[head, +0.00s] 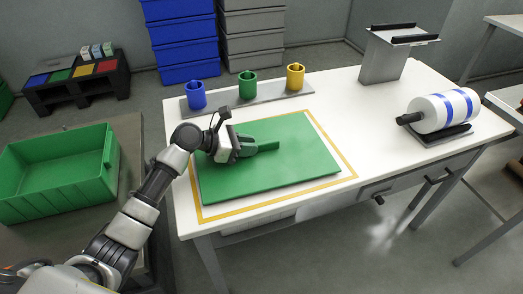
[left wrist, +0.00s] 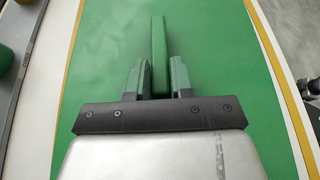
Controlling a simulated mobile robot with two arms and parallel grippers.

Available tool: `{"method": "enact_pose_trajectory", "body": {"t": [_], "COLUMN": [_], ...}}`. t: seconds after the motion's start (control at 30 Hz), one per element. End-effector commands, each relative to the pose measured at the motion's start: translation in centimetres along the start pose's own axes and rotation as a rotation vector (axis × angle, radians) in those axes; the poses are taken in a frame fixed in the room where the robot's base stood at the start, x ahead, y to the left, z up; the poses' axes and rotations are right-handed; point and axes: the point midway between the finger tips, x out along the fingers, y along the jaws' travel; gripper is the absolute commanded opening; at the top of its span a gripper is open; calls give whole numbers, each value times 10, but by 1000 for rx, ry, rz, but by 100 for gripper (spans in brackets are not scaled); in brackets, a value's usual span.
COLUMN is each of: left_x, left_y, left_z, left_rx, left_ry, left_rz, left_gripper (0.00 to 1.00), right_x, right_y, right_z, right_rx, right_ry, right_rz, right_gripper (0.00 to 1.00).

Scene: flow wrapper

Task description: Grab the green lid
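The green lid (head: 300,165) is a large flat plate lying on the white table inside a yellow outline. A raised green bar-shaped handle (head: 266,146) stands out from its middle. My left gripper (head: 246,148) is low over the lid at the near-left end of the handle. In the left wrist view, the handle (left wrist: 158,45) lies between my two fingers (left wrist: 158,80), one on each side. The fingers are very close to the handle, but whether they press on it I cannot tell. My right gripper is out of view.
Blue, green and yellow cups (head: 247,86) stand on a grey strip behind the lid. A green crate (head: 60,180) sits to the left. A white roll with blue stripes (head: 443,111) and a grey stand (head: 385,60) are at the right.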

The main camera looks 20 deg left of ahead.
Motion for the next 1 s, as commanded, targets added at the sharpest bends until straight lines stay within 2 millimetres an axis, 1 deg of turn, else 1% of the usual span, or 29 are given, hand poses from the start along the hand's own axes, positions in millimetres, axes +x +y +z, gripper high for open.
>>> {"method": "enact_pose_trajectory", "body": {"t": [0.03, 0.1, 0.13, 0.43, 0.53, 0.6, 0.67, 0.7, 0.83, 0.87, 1.0], "left_x": [0, 0, 0, -1, -2, -4, -7, -9, -18, -18, -22], "left_y": [0, 0, 0, 0, 0, 0, 1, 1, 0, -10, -44], "left_z": [0, 0, 0, 1, 5, 10, 17, 22, 45, 47, 67], "left_rx": [0, 0, 0, 1, 1, 2, 5, 5, 6, 5, 6], "left_ry": [0, 0, 0, -2, -2, -3, -4, -4, -3, -2, -2], "left_rz": [0, 0, 0, 1, 1, 1, 2, 2, 1, -2, -3], "left_gripper": [14, 3, 0, 0, 0, 0, 0, 0, 0, 0, 0], "right_x": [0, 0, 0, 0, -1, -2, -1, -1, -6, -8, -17], "right_y": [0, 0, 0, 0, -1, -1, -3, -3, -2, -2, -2], "right_z": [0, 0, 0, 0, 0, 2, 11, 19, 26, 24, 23], "right_rx": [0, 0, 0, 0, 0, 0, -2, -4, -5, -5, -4], "right_ry": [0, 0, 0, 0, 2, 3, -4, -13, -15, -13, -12], "right_rz": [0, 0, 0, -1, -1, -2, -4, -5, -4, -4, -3], "right_gripper": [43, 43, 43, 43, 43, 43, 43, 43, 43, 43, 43]}}
